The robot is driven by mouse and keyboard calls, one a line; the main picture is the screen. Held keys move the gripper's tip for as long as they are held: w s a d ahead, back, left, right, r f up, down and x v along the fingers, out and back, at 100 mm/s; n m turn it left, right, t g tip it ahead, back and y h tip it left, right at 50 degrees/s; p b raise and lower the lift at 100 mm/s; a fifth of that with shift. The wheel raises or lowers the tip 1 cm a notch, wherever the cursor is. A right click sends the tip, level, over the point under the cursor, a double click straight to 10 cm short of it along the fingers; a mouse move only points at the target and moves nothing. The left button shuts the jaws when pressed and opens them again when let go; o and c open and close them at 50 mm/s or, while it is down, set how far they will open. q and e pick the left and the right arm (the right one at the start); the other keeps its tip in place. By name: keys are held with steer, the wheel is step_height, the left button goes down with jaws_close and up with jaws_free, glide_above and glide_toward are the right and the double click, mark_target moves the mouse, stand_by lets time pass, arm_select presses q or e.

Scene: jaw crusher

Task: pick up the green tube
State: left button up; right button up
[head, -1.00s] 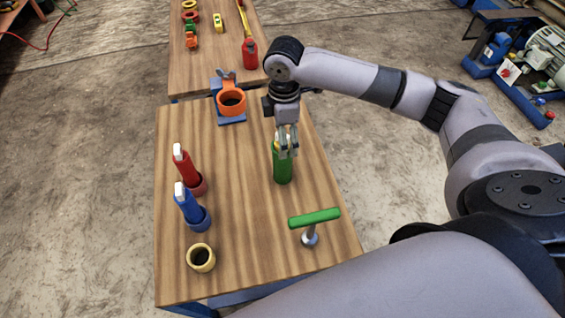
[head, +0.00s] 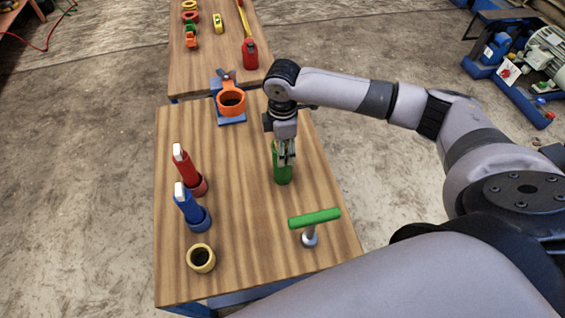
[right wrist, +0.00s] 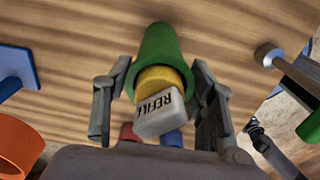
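The green tube (head: 283,175) stands upright on the wooden table, to the right of its middle. In the right wrist view the tube (right wrist: 157,50) has a yellow neck and a white cap marked REFILL. My right gripper (head: 286,158) is above it, pointing down, with its fingers at the tube's upper end. In the right wrist view the gripper (right wrist: 160,85) is open, one finger on each side of the tube, with gaps beside the cap. Whether a fingertip touches the tube is unclear.
A red tube (head: 186,168) and a blue tube (head: 190,208) stand in holders at left, near an empty yellow ring (head: 201,258). A green-handled T tool (head: 314,218) stands at front right. An orange ring holder (head: 231,103) is behind.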

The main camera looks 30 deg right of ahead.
jaws_close()
stand_by(0.4)
steer(key=shift+r, duration=0.1)
